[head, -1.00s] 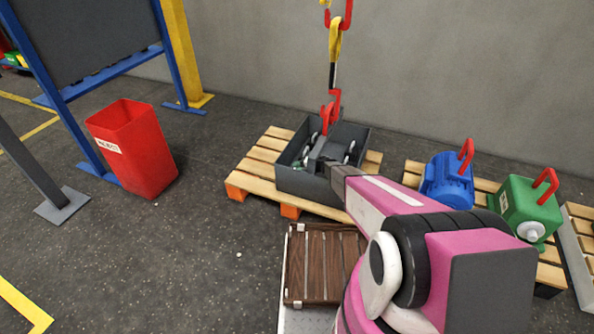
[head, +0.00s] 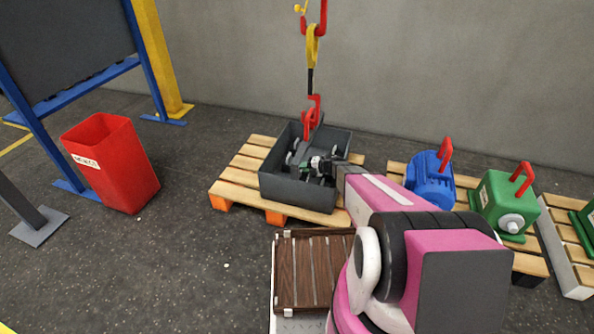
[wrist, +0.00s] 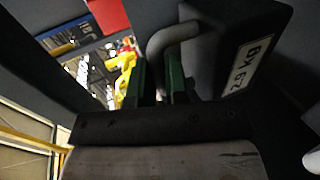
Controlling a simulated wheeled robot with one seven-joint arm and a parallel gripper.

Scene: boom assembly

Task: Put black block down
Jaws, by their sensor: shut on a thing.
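The black block (wrist: 215,35) fills the upper middle of the wrist view, with a white "2.9 kg" label on its side. Its grey bent handle (wrist: 172,36) lies between the green fingertips of my gripper (wrist: 157,82). My gripper is shut on the handle. In the head view my gripper (head: 312,166) is inside the dark grey open box (head: 298,192), where the block is hard to tell from other dark shapes. I cannot tell whether the block touches the box floor.
The box stands on a wooden pallet (head: 240,189) under a red hook (head: 311,112). A brown slatted crate (head: 305,280) is in front. A red bin (head: 112,172) stands left. Blue (head: 430,182) and green (head: 503,205) machines with red handles stand right.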

